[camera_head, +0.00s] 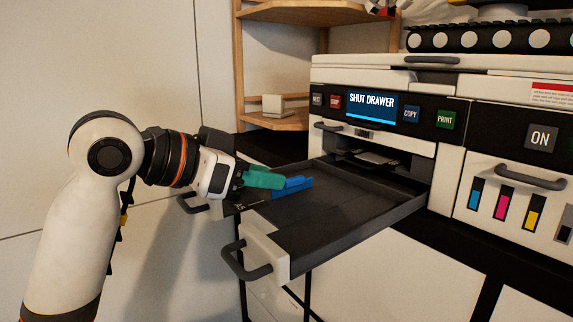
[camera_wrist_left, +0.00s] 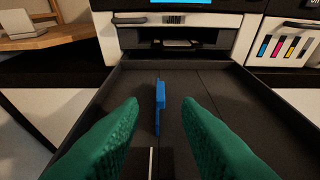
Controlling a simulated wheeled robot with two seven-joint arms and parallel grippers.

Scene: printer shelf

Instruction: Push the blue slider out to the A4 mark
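The blue slider (camera_head: 294,184) stands on the floor of the dark, pulled-out paper drawer (camera_head: 345,205), towards its left side. In the left wrist view the slider (camera_wrist_left: 160,95) is upright and narrow, just ahead of and between my green fingertips. My left gripper (camera_head: 263,178) reaches over the drawer's left edge; in the left wrist view its fingers (camera_wrist_left: 160,110) are apart, with a visible gap on each side of the slider. A small white marking that looks like A5 (camera_head: 240,206) is on the drawer near the gripper. I cannot make out an A4 mark. My right gripper is not in view.
The printer's screen (camera_head: 371,104) reads SHUT DRAWER. The drawer's white front with a dark handle (camera_head: 247,262) sticks out towards me. A wooden shelf (camera_head: 275,118) with a pale object stands behind on the left. The drawer floor right of the slider is clear.

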